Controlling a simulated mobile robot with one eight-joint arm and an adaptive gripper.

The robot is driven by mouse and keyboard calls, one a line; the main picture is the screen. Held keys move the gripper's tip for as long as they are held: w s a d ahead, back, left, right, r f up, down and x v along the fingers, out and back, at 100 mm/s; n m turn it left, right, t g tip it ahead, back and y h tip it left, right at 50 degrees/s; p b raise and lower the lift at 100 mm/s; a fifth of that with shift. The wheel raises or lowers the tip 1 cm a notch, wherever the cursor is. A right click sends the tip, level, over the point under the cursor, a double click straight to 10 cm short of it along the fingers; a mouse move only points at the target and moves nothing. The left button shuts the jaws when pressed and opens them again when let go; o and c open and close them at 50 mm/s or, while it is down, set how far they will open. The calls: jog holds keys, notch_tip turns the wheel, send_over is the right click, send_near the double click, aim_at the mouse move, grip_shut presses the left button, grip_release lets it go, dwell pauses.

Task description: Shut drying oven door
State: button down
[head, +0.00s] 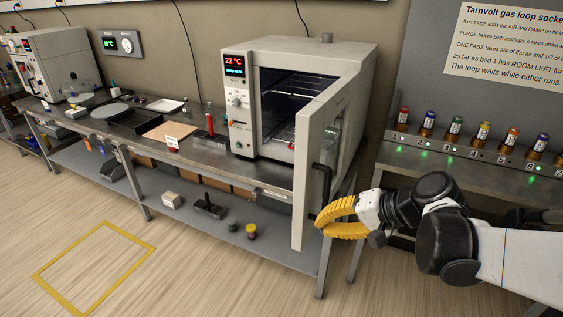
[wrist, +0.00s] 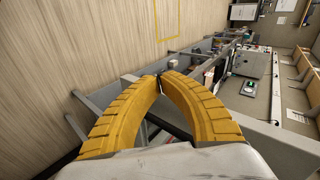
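The drying oven (head: 322,55) stands on a bench, its display reading 22 °C. Its door (head: 311,160) is wide open, swung out toward the front right, so the chamber with its wire shelf (head: 285,135) shows. A dark vertical bar handle (head: 325,185) is on the door. My gripper (head: 319,228) is by the lower part of the door, near the handle's lower end. Its curved yellow fingers come together at their tips, also in the wrist view (wrist: 161,76). I cannot tell whether they touch the door or handle; nothing is clearly held between them.
A rack of coloured cartridges (head: 455,130) stands on the bench to the right, close to my arm. A lower shelf (head: 185,222) holds small items. The floor in front is clear, with a yellow outlined square (head: 95,268).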

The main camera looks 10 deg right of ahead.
jog(key=w+d+m+t+y, duration=0.1)
jog(key=w+d+t+y, duration=0.15)
jog(key=d, duration=0.25)
jog(key=t+y+b, duration=0.1)
jog(key=t+y, duration=0.1)
jog(key=y, duration=0.2)
send_near(307, 185)
jog(key=shift+m, duration=0.3)
jog(key=b+x, duration=0.3)
jog(key=x, duration=0.5)
jog(key=shift+a, duration=0.1)
